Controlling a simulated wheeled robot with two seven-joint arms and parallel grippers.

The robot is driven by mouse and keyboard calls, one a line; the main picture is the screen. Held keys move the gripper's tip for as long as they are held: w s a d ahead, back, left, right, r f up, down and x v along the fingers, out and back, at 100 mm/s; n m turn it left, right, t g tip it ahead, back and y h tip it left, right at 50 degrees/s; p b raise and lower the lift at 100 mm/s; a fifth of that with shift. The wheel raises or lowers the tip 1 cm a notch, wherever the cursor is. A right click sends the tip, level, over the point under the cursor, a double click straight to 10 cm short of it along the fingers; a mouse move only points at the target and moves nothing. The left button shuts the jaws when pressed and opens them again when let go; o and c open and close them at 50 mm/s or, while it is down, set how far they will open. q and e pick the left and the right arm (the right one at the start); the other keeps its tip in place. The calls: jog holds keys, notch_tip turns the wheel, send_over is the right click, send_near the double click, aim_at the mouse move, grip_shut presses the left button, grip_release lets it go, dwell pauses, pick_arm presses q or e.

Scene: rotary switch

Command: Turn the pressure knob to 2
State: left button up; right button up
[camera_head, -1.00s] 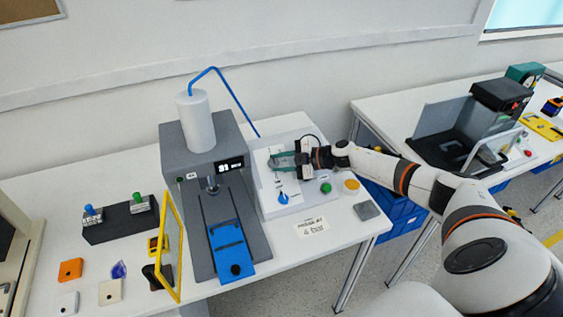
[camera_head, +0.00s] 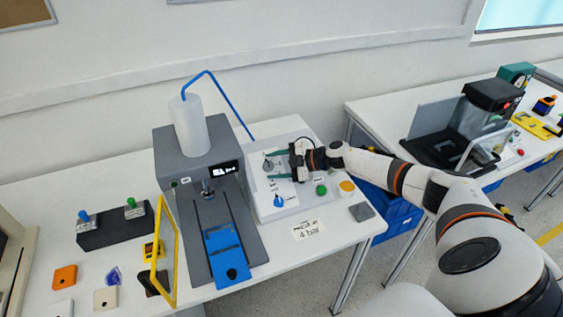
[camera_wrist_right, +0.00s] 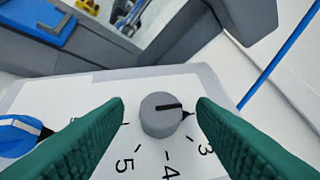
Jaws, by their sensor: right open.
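A grey round knob (camera_wrist_right: 160,115) with a black pointer line sits on a pale panel with printed numbers. It also shows on the white sloped box (camera_head: 312,205) in the head view. The 3, 4 and 5 are readable in the wrist view. The pointer aims right, past the 3, and the number there is hidden behind a finger. My right gripper (camera_wrist_right: 160,112) is open, its green fingers on either side of the knob with gaps showing. It also shows over the box in the head view (camera_head: 272,166). My left gripper is not in view.
A blue knob (camera_head: 279,200), green button (camera_head: 321,190) and yellow button (camera_head: 346,187) are nearby on the box. A card (camera_head: 308,229) reads 4 bar. The grey machine (camera_head: 185,150) with a blue hose stands just left of the box.

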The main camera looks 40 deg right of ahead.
jog(key=b+v, duration=0.2)
jog(key=v, duration=1)
